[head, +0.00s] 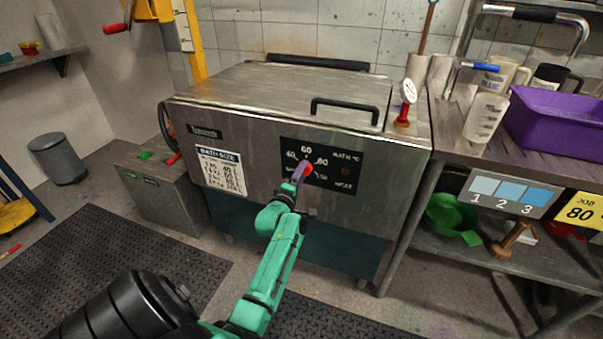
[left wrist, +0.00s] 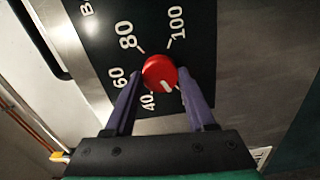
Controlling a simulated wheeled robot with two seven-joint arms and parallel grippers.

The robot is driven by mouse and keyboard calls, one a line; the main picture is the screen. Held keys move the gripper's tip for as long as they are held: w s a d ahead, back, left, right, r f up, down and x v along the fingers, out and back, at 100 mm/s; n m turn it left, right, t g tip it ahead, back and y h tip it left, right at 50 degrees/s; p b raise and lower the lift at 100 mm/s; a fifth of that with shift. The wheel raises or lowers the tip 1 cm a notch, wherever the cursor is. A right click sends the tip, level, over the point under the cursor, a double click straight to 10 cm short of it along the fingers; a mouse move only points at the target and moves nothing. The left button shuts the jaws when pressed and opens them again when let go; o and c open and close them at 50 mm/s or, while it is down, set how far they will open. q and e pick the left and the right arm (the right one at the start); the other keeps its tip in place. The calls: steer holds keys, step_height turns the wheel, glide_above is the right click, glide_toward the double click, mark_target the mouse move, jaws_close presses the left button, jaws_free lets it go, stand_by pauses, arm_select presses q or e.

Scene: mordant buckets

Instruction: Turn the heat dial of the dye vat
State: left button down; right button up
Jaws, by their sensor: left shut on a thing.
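The dye vat (head: 235,125) is a steel box with a lid and a black dial panel (head: 345,176) on its front. The red heat dial (head: 308,170) sits on that panel, partly hidden by my gripper in the head view. My right gripper is not in view.
A yellow card (head: 580,208) reads "JOB 80". A steel bench (head: 455,140) at the right holds a purple bin (head: 555,125) and jugs. A black handle (head: 345,106) and a red-based gauge (head: 403,118) stand on the vat top. Dark mats cover the floor.

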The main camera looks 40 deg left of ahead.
arm_select(q)
steer(key=shift+f+m+b, duration=0.1)
steer(key=shift+m+b, duration=1.55)
steer(key=shift+m, duration=15.55)
steer(key=shift+c, duration=1.2)
jaws_free()
